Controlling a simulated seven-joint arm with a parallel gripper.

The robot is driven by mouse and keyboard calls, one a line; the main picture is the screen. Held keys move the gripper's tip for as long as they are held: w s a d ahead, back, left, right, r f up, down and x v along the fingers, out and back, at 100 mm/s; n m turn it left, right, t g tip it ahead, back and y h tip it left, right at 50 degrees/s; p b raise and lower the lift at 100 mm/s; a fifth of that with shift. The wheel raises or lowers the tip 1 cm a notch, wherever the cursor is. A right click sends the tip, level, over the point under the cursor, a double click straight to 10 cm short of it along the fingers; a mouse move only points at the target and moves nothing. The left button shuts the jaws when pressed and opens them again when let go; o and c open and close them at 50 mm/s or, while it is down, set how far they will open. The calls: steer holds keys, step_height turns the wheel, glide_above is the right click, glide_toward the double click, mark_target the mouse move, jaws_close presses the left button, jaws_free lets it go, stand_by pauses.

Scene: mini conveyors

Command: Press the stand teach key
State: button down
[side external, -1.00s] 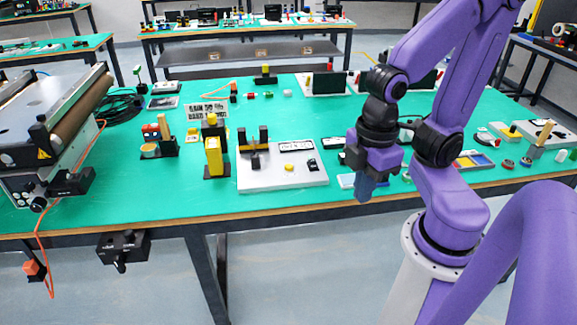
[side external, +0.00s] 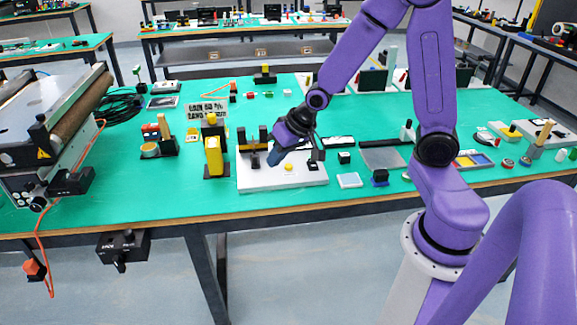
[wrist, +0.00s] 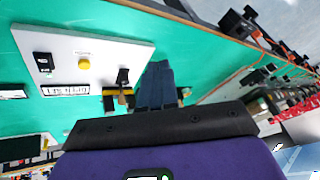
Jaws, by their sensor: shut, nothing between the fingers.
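The stand is a white plate (side external: 262,184) near the table's front edge, with black upright posts (side external: 241,141) and a wooden piece between them. A round yellow key (side external: 288,166) sits on it, and it also shows in the wrist view (wrist: 84,63) beside small print too small to read. A black switch (wrist: 42,62) and a printed label (wrist: 65,90) are on the same plate. My gripper (side external: 275,158) is shut and empty, above the plate between the posts and the yellow key. Its fingers (wrist: 158,84) show beside the posts in the wrist view. I see no contact with the key.
A yellow block on a black stand (side external: 213,155) stands left of the plate. A conveyor with a brown roller (side external: 80,105) is at the far left.

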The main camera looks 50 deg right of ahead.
steer(key=w+d+f+m+t+h, duration=0.1)
steer(key=w+d+f+m+t, duration=0.1)
steer(key=w+d+m, duration=0.5)
steer(key=m+t+h, duration=0.1)
steer(key=m+h, duration=0.1)
glide_above(291, 166)
steer(key=shift+f, duration=0.9)
steer(key=shift+f, duration=4.4)
steer(key=shift+f, duration=0.15)
steer(key=shift+f, duration=0.3)
steer(key=shift+f, duration=0.4)
steer(key=shift+r, duration=0.85)
